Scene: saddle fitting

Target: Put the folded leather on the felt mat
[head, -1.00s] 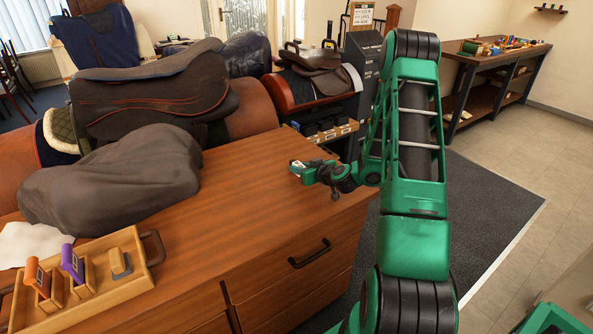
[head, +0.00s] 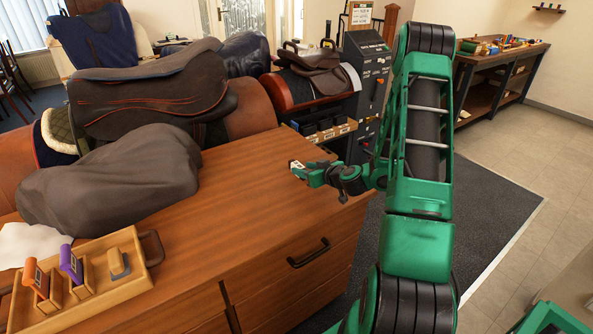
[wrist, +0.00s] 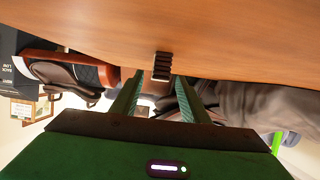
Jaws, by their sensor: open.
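My gripper (head: 296,168) is over the far right part of the wooden counter (head: 250,215). In the wrist view its two green fingers (wrist: 160,97) stand apart. A small dark ribbed block (wrist: 162,66) shows between and beyond the fingertips, against the wood. I cannot tell whether it is the folded leather or whether it touches the fingers. In the head view I cannot make it out. No felt mat can be surely told; a flat white piece (head: 28,243) lies at the counter's left, partly behind the tray.
A grey draped shape (head: 110,180) fills the counter's back left. A wooden tray (head: 130,285) with orange, purple and tan tools stands front left. Saddles on stands (head: 315,75) and a dark control cabinet (head: 372,85) stand behind. The counter's middle is clear.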

